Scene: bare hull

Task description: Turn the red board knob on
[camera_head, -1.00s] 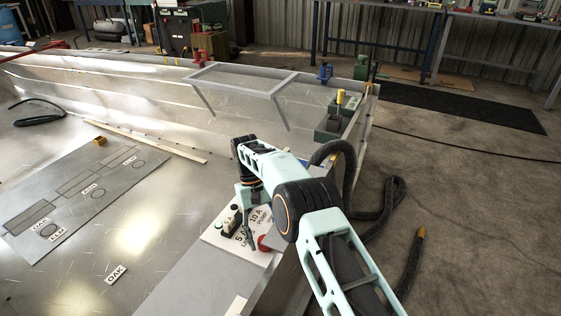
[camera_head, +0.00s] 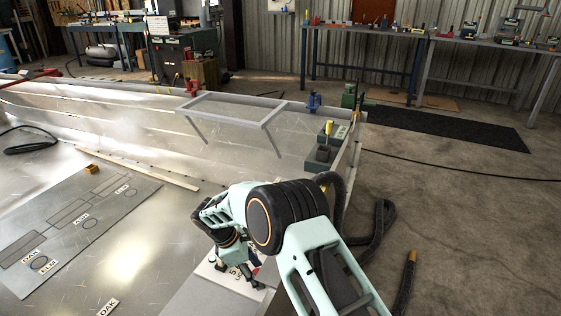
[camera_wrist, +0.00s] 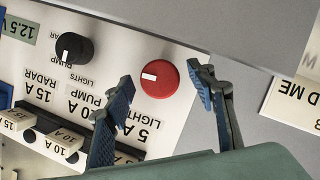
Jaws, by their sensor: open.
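The red board knob (camera_wrist: 160,78) is round with a white pointer mark on its left side in the wrist view. It sits on a white labelled board (camera_wrist: 130,35), which also shows partly in the head view (camera_head: 217,267). My gripper (camera_wrist: 163,88) is open, one finger left of the knob and one right of it in the picture. I cannot tell whether either finger touches it. In the head view my gripper is low over the board, and my arm hides most of the knob.
A black knob (camera_wrist: 74,47) is on the same board, left of the red one. White fuse-like blocks marked 10 A (camera_wrist: 64,142) and 15 A (camera_wrist: 17,120) sit at lower left. A white card (camera_wrist: 297,85) lies to the right. A dark hose (camera_head: 380,235) lies right of the hull.

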